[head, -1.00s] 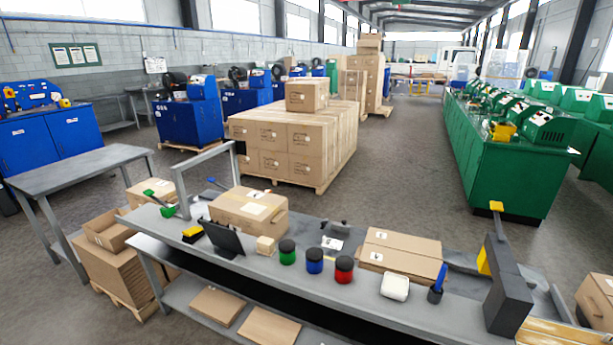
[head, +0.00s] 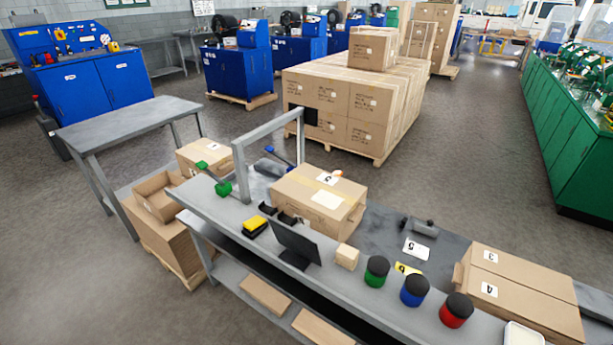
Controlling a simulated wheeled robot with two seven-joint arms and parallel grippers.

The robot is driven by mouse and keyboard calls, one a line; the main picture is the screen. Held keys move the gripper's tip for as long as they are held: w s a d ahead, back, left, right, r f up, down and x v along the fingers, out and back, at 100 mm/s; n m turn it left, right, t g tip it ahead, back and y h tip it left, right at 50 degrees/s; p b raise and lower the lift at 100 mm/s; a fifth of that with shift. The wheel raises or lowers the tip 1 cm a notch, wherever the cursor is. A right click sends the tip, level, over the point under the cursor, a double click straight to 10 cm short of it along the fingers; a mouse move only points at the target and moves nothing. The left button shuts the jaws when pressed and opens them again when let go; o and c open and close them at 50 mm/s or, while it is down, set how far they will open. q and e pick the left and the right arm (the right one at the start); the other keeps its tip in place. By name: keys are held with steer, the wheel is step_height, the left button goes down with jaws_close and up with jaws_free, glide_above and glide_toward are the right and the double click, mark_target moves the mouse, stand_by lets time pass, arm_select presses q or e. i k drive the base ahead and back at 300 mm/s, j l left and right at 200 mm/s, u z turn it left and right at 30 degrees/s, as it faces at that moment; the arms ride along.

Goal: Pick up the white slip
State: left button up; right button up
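A white slip (head: 417,250) with a dark "5" on it lies flat on the grey bench top, right of the middle of the head view. A yellow slip (head: 408,268) lies just in front of it, partly hidden behind the black-lidded jars. A dark grey tool or holder (head: 418,226) sits just behind the white slip. Neither of my grippers is in view.
A closed carton (head: 318,203) stands left of the slip and a flat carton (head: 520,290) right of it. Green (head: 376,272), blue (head: 414,291) and red (head: 456,311) jars stand on the raised front shelf, beside a wooden block (head: 347,256) and a dark screen (head: 296,243).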

mark_target(420, 251)
steer(key=i+j+z, duration=0.1)
steer(key=z, duration=0.25)
steer(key=i+j+z, duration=0.1)
steer(key=z, duration=0.2)
steer(key=i+j+z, duration=0.1)
steer(key=z, duration=0.25)
